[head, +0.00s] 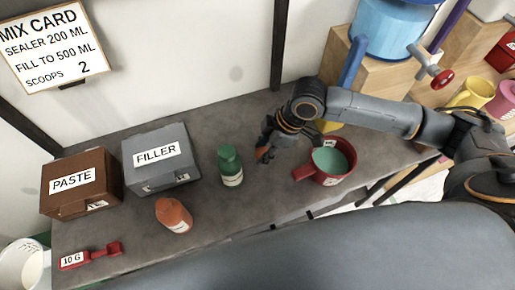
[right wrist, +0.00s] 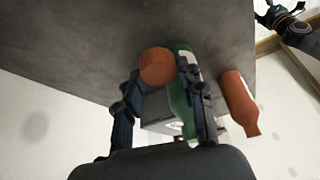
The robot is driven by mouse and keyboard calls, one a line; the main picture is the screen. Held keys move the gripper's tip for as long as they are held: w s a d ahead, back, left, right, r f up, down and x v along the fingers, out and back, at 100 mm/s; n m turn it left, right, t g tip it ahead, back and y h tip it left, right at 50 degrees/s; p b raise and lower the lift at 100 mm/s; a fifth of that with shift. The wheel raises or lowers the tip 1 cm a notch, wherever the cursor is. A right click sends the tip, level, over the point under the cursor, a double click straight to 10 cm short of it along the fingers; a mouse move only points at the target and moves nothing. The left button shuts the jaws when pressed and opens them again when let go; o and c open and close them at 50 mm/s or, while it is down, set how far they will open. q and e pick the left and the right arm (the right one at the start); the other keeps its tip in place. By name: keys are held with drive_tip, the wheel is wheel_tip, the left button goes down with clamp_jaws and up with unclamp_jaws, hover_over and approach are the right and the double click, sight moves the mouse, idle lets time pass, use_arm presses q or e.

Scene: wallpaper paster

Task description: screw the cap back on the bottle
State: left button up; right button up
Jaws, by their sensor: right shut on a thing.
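My right gripper (head: 264,148) is above the counter, just right of the green bottle (head: 231,167). In the right wrist view its two fingers (right wrist: 160,82) are shut on a round orange cap (right wrist: 157,66). The green bottle stands upright and is labelled; in the wrist view it (right wrist: 178,100) is partly hidden behind one finger. An orange bottle (head: 174,217) stands near the front edge and also shows in the wrist view (right wrist: 238,103), with a narrow neck. My left gripper (right wrist: 270,16) shows small at the wrist view's top right corner; its jaws are unclear.
The PASTE box (head: 75,205) and grey FILLER box (head: 160,178) stand at the left. A red scoop (head: 105,249) lies at front left. Bare counter (head: 215,207) lies between the bottles.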

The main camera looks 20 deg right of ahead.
drive_tip(key=s+r+b, duration=0.1)
drive_tip(key=s+r, duration=0.3)
drive_tip(key=s, duration=0.5)
drive_tip(key=shift+d, duration=0.35)
drive_tip(key=w+d+r+m+t+h, duration=0.3)
drive_tip(key=w+d+r+m+h, duration=0.1)
drive_tip(key=w+r+m, duration=0.6)
drive_tip(key=w+m, duration=0.3)
drive_tip(key=m, duration=0.1)
drive_tip(key=shift+w+d+r+m, duration=0.2)
drive_tip(key=shift+w+d+m, duration=0.1)
drive_tip(key=shift+d+m, duration=0.1)
